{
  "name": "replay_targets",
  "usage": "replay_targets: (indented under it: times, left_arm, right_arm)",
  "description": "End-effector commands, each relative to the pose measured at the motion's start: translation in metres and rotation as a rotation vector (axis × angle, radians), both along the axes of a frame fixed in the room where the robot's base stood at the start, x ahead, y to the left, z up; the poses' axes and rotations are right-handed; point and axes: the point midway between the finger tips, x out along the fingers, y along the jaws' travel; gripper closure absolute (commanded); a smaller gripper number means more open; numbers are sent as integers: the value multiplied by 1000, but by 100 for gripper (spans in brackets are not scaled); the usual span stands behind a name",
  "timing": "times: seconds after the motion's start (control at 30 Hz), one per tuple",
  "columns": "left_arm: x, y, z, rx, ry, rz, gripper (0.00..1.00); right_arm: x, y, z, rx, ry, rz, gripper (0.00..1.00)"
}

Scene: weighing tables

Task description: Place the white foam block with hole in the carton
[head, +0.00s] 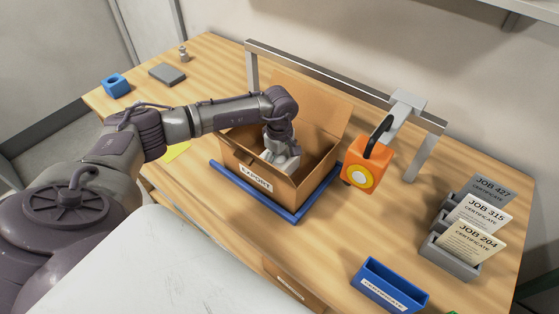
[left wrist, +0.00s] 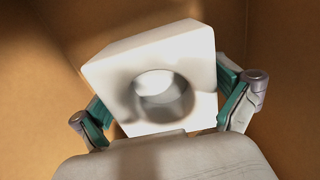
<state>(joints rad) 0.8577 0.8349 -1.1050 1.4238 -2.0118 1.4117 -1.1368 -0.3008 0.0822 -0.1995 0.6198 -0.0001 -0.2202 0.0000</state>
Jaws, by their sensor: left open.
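The white foam block with a round hole (left wrist: 120,60) is between the two teal-padded fingers of my left gripper (left wrist: 162,97) in the left wrist view, tilted, with brown carton walls around it. The gripper is open, and I cannot tell whether a pad still touches the block. In the head view my left gripper (head: 282,160) reaches down inside the open carton (head: 250,171) labelled EXPORT. The block is not clearly visible there, hidden by the gripper and carton wall. My right gripper is not in view.
The carton stands within a blue frame (head: 255,193) on the wooden table. An orange hanging device (head: 364,170) is close on its right, under a metal gantry (head: 330,77). A blue bin (head: 388,287) and certificate holders (head: 450,255) are at right. A blue block (head: 116,86) is far left.

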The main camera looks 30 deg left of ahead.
Motion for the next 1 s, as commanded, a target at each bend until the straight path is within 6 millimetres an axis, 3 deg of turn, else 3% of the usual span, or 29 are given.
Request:
replay_targets:
  times: [0.17, 0.6, 0.8, 1.0]
  left_arm:
    - [1, 1, 18, 0, -4, 1, 0]
    - [1, 0, 105, 1, -5, 0, 0]
    - [0, 0, 121, 1, -1, 0, 0]
    - [0, 0, 122, 0, 0, 0, 0]
  right_arm:
    - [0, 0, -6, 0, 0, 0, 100]
    - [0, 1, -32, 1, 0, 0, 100]
    - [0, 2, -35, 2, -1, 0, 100]
    - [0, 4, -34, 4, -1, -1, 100]
